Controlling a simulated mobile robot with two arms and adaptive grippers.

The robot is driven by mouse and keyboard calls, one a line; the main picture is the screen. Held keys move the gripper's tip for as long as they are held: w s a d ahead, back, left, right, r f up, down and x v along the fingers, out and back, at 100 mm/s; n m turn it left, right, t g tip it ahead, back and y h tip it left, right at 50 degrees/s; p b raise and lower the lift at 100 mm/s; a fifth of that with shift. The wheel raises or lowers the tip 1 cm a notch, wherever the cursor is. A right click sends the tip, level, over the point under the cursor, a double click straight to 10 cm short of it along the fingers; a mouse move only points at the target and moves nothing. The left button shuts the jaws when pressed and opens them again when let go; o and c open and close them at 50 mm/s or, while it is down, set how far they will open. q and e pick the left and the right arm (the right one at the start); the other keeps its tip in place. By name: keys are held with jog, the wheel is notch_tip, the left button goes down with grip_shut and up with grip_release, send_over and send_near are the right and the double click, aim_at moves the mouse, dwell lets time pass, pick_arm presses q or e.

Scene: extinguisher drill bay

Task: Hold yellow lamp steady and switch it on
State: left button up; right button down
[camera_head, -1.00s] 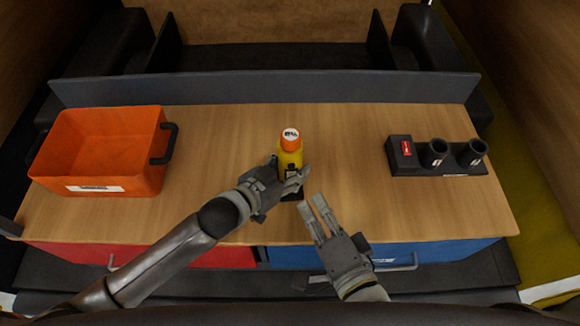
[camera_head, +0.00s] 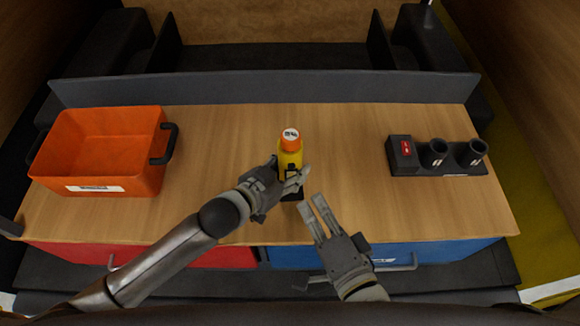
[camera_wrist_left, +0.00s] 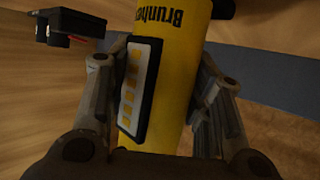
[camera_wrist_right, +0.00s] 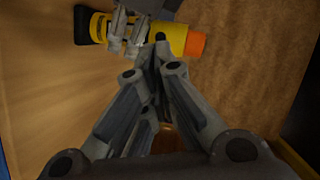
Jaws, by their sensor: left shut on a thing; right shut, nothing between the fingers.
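The yellow lamp (camera_head: 291,158) stands upright near the middle of the wooden table, with an orange top and a dark base. My left gripper (camera_head: 296,178) is shut around its body. In the left wrist view the yellow body (camera_wrist_left: 173,75) sits between the fingers (camera_wrist_left: 165,105), with a black-framed light panel (camera_wrist_left: 139,88) on its side. I cannot tell whether it is lit. My right gripper (camera_head: 313,200) is shut and empty, in front and slightly right of the lamp. In the right wrist view its fingertips (camera_wrist_right: 154,55) come close to the lamp (camera_wrist_right: 177,38); contact is unclear.
An orange crate (camera_head: 138,182) stands at the table's left. A black holder (camera_head: 458,171) with two cups and a red-marked block stands at the right. A low dark wall (camera_head: 270,88) runs along the back. The wooden table (camera_head: 350,150) is clear between lamp and holder.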

dwell(0.3)
jog(key=w+d+r+n+y, duration=0.2)
jog(key=n+y, duration=0.3)
jog(key=n, duration=0.7)
jog(key=w+d+r+n+y, duration=0.2)
jog(key=n+y, duration=0.2)
jog(key=n, duration=0.8)
jog(key=s+d+f+n+g+y, duration=0.1)
jog(key=d+f+n+g, duration=0.1)
jog(key=n+g, duration=0.3)
jog(key=s+d+f+n+g+y, duration=0.1)
jog(key=n+g, duration=0.5)
jog(key=n, duration=0.7)
jog(key=shift+s+d+f+g+y, duration=0.2)
jog(key=shift+d+f+g+y, duration=0.25)
jog(key=shift+f, duration=0.45)
jog(key=shift+t, duration=0.35)
